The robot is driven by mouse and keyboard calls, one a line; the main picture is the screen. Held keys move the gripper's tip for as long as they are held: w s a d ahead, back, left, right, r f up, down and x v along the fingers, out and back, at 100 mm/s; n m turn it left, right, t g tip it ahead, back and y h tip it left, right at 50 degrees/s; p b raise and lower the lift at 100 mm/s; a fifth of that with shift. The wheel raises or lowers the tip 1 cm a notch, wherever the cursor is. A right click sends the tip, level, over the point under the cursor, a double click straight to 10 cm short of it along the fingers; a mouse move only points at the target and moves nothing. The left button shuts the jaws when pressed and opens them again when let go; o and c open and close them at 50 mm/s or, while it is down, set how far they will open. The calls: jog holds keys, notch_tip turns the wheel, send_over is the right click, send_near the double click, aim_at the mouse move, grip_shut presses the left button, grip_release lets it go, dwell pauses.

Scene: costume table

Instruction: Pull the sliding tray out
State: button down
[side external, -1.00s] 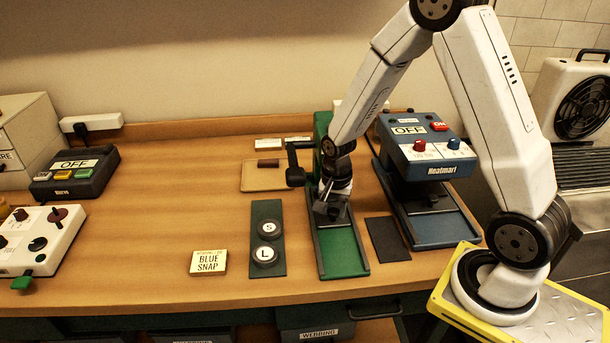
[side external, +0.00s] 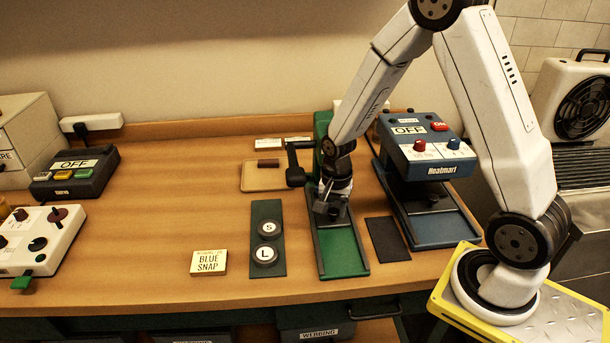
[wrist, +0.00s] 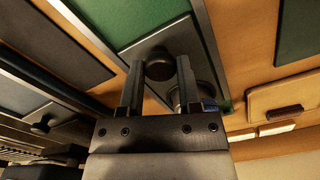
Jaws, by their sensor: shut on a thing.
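The green press has a long green rail bed (side external: 340,255) with pale edges running to the table front. In the wrist view a grey sliding tray (wrist: 187,42) lies between the rails, with a round black knob (wrist: 159,67) on it. My gripper (wrist: 160,72) is shut on the knob, one finger on each side. In the side view my gripper (side external: 332,210) is low over the back part of the bed, close under the press. It hides most of the tray and the knob there. The front of the bed is bare.
A blue heat press (side external: 428,150) stands close on the right, with a dark mat (side external: 388,240) between. A dark green plate with S and L discs (side external: 267,210) lies left of the bed. The press's black lever (side external: 295,175) sticks out left, near my wrist.

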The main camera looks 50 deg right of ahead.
jog(key=shift+s+a, duration=0.1)
dwell(0.3)
jog(key=s+a, duration=0.9)
jog(key=shift+s+a, duration=0.3)
jog(key=shift+a, duration=0.05)
jog(key=shift+c, duration=1.4)
grip_release()
jog(key=shift+r, duration=0.2)
notch_tip(320, 180, up, 8)
jog(key=shift+f, duration=0.25)
